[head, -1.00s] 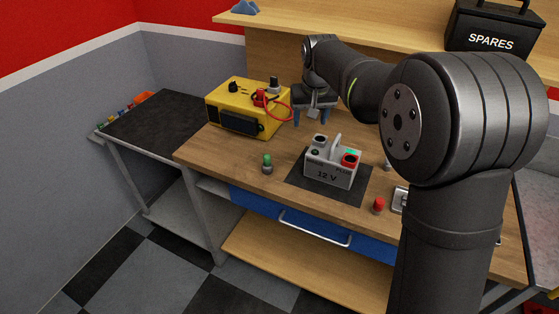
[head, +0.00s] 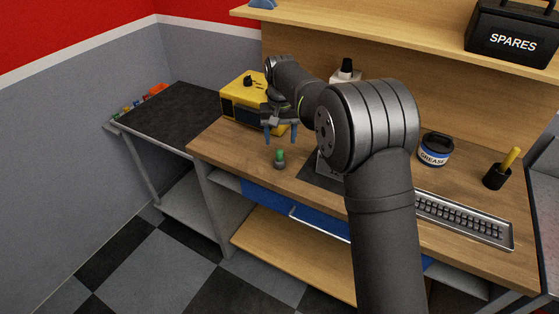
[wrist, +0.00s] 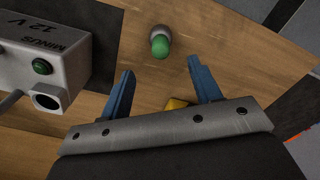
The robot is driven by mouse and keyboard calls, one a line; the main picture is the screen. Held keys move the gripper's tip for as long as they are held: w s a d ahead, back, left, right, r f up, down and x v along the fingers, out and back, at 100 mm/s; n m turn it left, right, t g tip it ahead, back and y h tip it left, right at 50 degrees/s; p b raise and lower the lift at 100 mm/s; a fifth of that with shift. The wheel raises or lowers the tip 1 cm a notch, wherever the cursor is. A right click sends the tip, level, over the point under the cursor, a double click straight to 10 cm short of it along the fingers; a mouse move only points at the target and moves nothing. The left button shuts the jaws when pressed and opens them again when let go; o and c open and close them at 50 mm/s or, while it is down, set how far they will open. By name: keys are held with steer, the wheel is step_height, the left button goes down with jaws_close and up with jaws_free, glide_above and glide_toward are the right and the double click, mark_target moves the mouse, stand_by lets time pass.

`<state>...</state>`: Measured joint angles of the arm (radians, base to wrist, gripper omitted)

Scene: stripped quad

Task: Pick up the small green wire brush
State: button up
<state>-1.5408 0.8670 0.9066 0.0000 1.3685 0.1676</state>
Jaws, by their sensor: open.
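The small green wire brush (head: 280,158) stands on the wooden bench near its front edge, green part up and a grey part below. In the wrist view the brush (wrist: 160,44) is just beyond the fingertips, roughly centred between them. My gripper (head: 280,136) is open and empty, its blue fingers pointing down, above and a little behind the brush in the head view. In the wrist view my gripper (wrist: 160,69) shows both fingers apart, with neither touching the brush.
A grey 12 V battery box (wrist: 42,62) sits beside the gripper on a dark mat; my arm mostly hides it in the head view. A yellow unit (head: 238,104) stands behind left.

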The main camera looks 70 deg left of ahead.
mark_target(279, 151)
step_height(279, 151, down, 3)
steer(key=shift+r, duration=0.2)
steer(key=f, duration=0.3)
steer(key=d+f, duration=0.1)
steer(key=f, duration=0.1)
steer(key=shift+s+f, duration=0.1)
steer(key=shift+s, duration=0.2)
steer(key=c, duration=1.1)
